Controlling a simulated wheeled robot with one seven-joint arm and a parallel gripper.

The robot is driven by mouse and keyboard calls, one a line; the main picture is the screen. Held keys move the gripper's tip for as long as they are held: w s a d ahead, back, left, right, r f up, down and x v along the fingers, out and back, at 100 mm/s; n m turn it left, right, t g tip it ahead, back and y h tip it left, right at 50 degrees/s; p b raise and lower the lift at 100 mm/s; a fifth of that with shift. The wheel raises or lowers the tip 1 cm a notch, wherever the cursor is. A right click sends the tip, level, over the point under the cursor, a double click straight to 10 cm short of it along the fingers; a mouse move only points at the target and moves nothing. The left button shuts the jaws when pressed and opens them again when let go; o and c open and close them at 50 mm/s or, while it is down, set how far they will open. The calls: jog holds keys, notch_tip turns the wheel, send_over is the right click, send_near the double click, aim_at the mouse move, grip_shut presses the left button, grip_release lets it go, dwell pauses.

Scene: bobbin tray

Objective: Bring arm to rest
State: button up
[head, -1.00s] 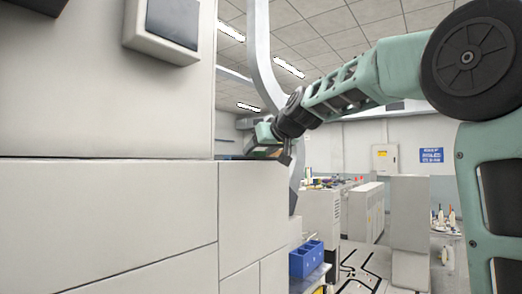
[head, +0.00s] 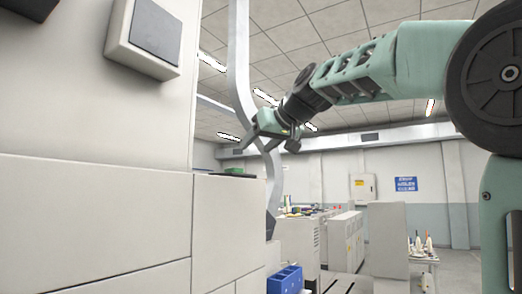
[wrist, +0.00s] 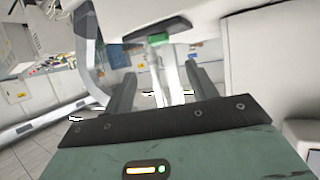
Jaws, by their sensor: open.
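My gripper (head: 258,148) is in the air at the upper middle of the head view, at the end of my raised green arm. Its dark fingers are spread and hold nothing. In the wrist view the two fingers of my gripper (wrist: 163,78) stand well apart with a gap between them. A small green and dark item (head: 234,171) lies on the ledge of the white cabinet, below my gripper and apart from it. In the wrist view what looks like the same green item (wrist: 160,38) shows beyond the fingertips.
The large white cabinet (head: 95,215) fills the left side, close by. A pale curved post (head: 240,70) rises behind my gripper. A blue bin (head: 285,279) is low in the middle. Grey cabinets (head: 387,236) and a workbench stand farther back. The air right of the post is open below my arm.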

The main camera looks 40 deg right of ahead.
jog(key=shift+s+r, duration=0.15)
jog(key=shift+s, duration=0.1)
dwell(0.4)
jog(key=s+a+f+g+y, duration=0.15)
jog(key=f+g, duration=0.25)
jog(key=f, duration=1.4)
jog(key=a+f+g+h, duration=0.1)
jog(key=a+f+g, duration=0.2)
jog(key=f, duration=1.5)
jog(key=s+a+f+g, duration=0.2)
jog(key=s+f, duration=0.5)
jog(key=f, duration=0.1)
jog(key=s+a+f+g, duration=0.2)
jog(key=s+a+f, duration=0.1)
jog(key=s+f, duration=0.4)
jog(key=s+a+f+n+g+b, duration=0.1)
jog(key=s+a+f+n+b, duration=0.1)
jog(key=s+a, duration=0.4)
jog(key=s+a+f+n+g+b, duration=0.1)
jog(key=s+a+f+n+b, duration=0.2)
jog(key=a, duration=0.8)
jog(key=s+n+y+b, duration=0.1)
jog(key=s+n+b, duration=0.1)
jog(key=n, duration=0.1)
jog(key=shift+s+a+f+g, duration=0.25)
jog(key=shift+s+a+g, duration=0.05)
jog(key=shift+s+a, duration=0.1)
